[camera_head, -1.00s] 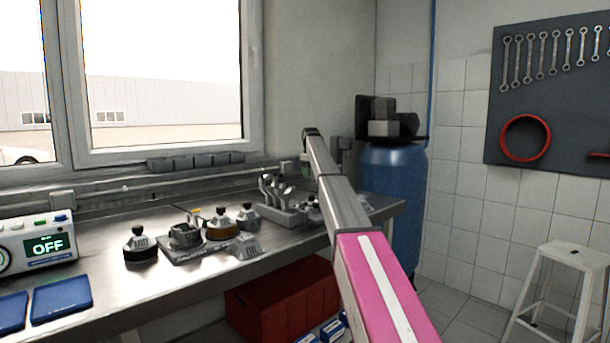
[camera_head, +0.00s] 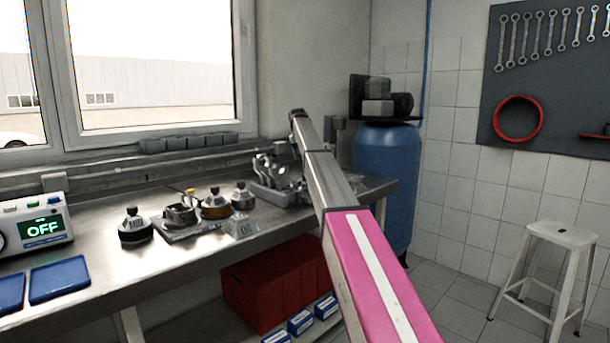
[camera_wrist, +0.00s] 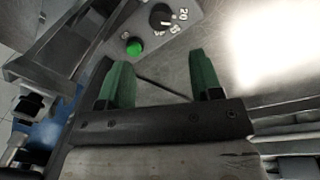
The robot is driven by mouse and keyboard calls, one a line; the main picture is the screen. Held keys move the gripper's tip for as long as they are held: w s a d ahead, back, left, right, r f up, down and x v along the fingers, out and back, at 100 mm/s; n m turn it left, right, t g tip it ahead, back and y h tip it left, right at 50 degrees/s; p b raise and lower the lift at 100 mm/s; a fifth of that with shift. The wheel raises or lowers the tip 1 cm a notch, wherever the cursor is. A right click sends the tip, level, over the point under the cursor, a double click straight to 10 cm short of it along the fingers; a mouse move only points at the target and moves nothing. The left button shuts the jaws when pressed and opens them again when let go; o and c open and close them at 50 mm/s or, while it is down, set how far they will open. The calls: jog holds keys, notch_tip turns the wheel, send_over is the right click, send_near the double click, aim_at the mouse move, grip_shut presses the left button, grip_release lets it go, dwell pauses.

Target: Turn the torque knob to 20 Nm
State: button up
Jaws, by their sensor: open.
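The black torque knob (camera_wrist: 161,16) shows in the wrist view at the top, on a grey panel. Numbers stand around it, with 20 readable at its upper right. Its pale mark is too small for me to tell the exact setting. A green button (camera_wrist: 134,46) sits on the same panel, below left of the knob. My gripper (camera_wrist: 158,66) is open, with its two green fingers apart and nothing between them. The knob lies beyond the fingertips, apart from them. In the head view my arm hides the knob, and I cannot make out my gripper there.
The metal bench (camera_head: 95,255) runs along the window. A blue tank (camera_head: 385,180) stands beyond the bench end. A white stool (camera_head: 560,236) stands on the right.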

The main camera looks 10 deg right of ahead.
jog(key=f+m+h, duration=0.1)
jog(key=f+m, duration=0.2)
jog(key=m, duration=0.2)
jog(key=f+m+h, duration=0.1)
jog(key=f+m, duration=0.3)
jog(key=m, duration=0.1)
jog(key=d+f+m+t, duration=0.1)
jog(key=f+m, duration=0.2)
jog(key=m, duration=0.2)
jog(key=shift+w+d+f+m+h, duration=0.1)
jog(key=shift+w+f+m+h, duration=0.1)
jog(key=shift+w+m+h, duration=0.15)
jog(key=shift+s, duration=0.1)
jog(key=c, duration=0.9)
